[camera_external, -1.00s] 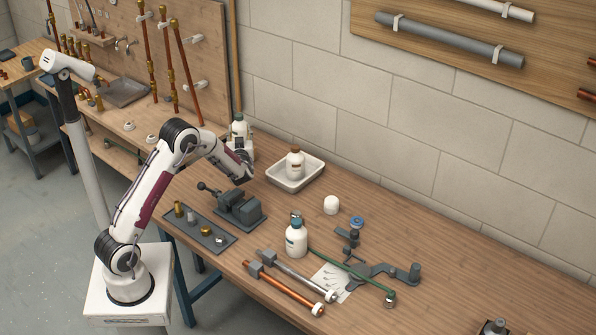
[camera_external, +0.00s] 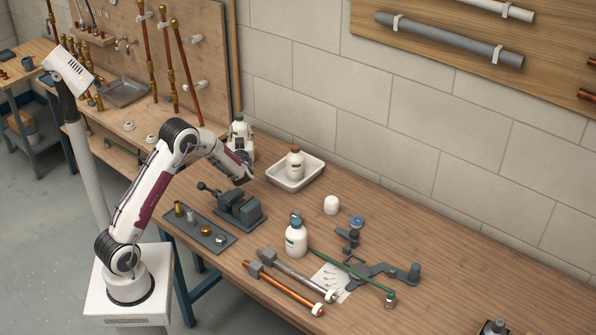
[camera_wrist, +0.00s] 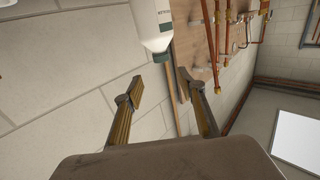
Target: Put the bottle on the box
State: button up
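A white bottle (camera_external: 238,129) with a dark cap is at the back of the workbench, at the end of my arm. My gripper (camera_external: 242,152) is beside it, and the arm's end partly hides the contact area. In the wrist view a white bottle (camera_wrist: 148,22) with a green band is just beyond my fingertips. My gripper (camera_wrist: 160,88) has its fingers apart with nothing between them. Another white bottle (camera_external: 296,240) with a teal cap stands mid-bench. A smaller white bottle (camera_external: 294,165) with a brown cap stands in a white tray (camera_external: 313,179). I cannot identify a box with certainty.
A grey vise (camera_external: 240,209) and a dark plate with fittings (camera_external: 185,228) lie near my arm. Pipes (camera_external: 290,290) and a grey wrench-like tool (camera_external: 385,270) lie farther right. A pegboard with copper pipes (camera_external: 150,50) rises behind.

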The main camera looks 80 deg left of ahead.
jog(key=w+d+r+m+t+h, duration=0.3)
jog(key=w+d+r+t, duration=0.15)
jog(key=w+d, duration=0.3)
jog(key=w+d+r+m+t+h, duration=0.2)
jog(key=w+d+r+t, duration=0.3)
jog(key=d, duration=0.4)
jog(key=w+d+r+m+t+h, duration=0.2)
jog(key=d+m+h, duration=0.5)
jog(key=d, duration=1.3)
jog(key=s+d+m+g+h, duration=0.1)
jog(key=s+d+m+h, duration=0.15)
jog(key=s+d, duration=0.45)
jog(key=s+d+m+g+h, duration=0.1)
jog(key=s+d+h, duration=0.3)
jog(key=d, duration=0.6)
jog(key=s+d+f+m+g, duration=0.1)
jog(key=s+d+f+g, duration=0.1)
jog(key=s, duration=0.8)
jog(key=s+d+f+m+g, duration=0.1)
jog(key=s+d+f+g, duration=0.1)
jog(key=s, duration=0.8)
notch_tip(320, 180, down, 3)
jog(key=shift+s+d+r, duration=0.15)
jog(key=shift+s+d, duration=0.05)
jog(key=shift+d, duration=0.35)
